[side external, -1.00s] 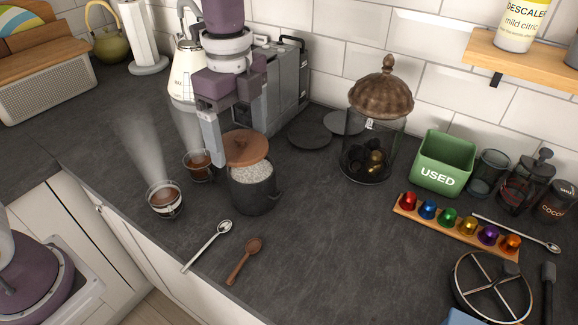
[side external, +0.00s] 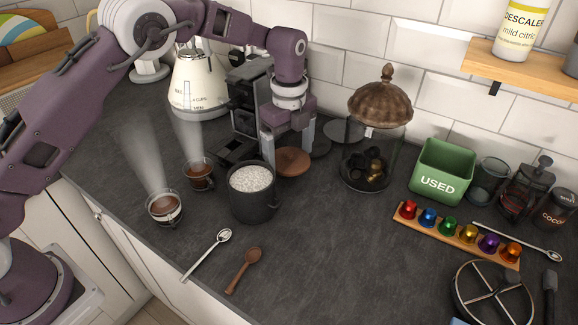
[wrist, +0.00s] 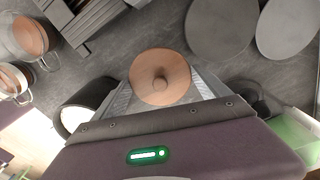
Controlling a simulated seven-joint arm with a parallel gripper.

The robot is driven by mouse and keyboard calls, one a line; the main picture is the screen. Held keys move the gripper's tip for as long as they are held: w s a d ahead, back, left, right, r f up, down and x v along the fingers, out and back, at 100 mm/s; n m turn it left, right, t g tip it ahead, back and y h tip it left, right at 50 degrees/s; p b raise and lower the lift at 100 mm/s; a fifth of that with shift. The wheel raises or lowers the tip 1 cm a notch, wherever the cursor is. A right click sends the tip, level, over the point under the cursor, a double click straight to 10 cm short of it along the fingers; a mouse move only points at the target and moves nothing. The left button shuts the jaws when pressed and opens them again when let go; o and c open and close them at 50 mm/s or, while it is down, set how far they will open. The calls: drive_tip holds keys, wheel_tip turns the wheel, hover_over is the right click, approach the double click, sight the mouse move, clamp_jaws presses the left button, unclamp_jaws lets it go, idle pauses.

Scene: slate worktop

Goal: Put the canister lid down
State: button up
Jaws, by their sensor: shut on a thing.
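The canister lid (side external: 292,162) is a round brown wooden disc with a small knob. My gripper (side external: 287,150) is shut on it and holds it behind and to the right of the canister, low over the worktop; I cannot tell if it touches the surface. In the wrist view the lid (wrist: 160,77) shows between my fingers, its knob in the middle. The dark canister (side external: 253,195) stands upright and uncovered, full of white grains. It shows partly in the wrist view (wrist: 72,108), at the left behind my gripper.
Two flat round discs (wrist: 222,25) lie near the wall. A glass jar with a domed lid (side external: 380,105) stands right of my gripper, and a coffee machine (side external: 245,105) left of it. Two steaming cups (side external: 164,207), a steel spoon (side external: 207,254) and a wooden spoon (side external: 243,270) lie in front.

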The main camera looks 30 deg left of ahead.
sight(289, 159)
drive_tip(key=shift+f, duration=1.9)
drive_tip(key=o, duration=1.2)
drive_tip(key=shift+f, duration=0.15)
wheel_tip(289, 159, up, 12)
drive_tip(key=shift+r, duration=0.2)
drive_tip(key=shift+a, duration=0.1)
